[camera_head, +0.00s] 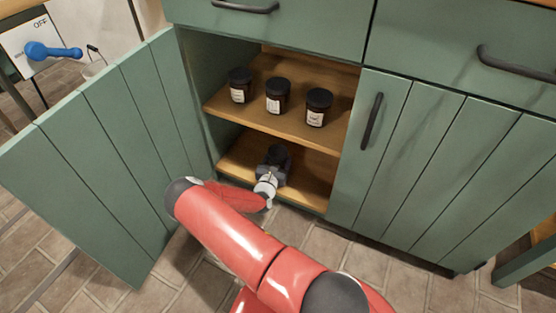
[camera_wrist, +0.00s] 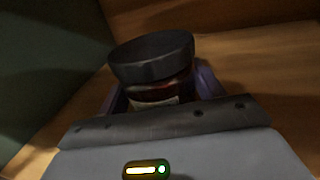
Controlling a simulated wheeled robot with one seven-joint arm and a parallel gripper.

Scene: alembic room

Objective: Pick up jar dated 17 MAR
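A dark jar with a black lid (camera_head: 277,153) stands on the lower shelf of the open cabinet. In the wrist view the same jar (camera_wrist: 152,62) shows its wide black lid, dark red body and part of a pale label; the date cannot be read. My gripper (camera_head: 272,170) reaches into the lower compartment. Its fingers (camera_wrist: 165,90) lie on both sides of the jar, below the lid. Whether they press on it is not clear. Three similar labelled jars stand on the upper shelf: left (camera_head: 239,86), middle (camera_head: 277,96) and right (camera_head: 318,107). Their dates are too small to read.
The upper shelf (camera_head: 240,118) is close above my gripper. The green cabinet door (camera_head: 95,160) stands open at the left. A closed door (camera_head: 425,165) is at the right, with drawers above. The rest of the lower shelf (camera_head: 308,187) looks clear.

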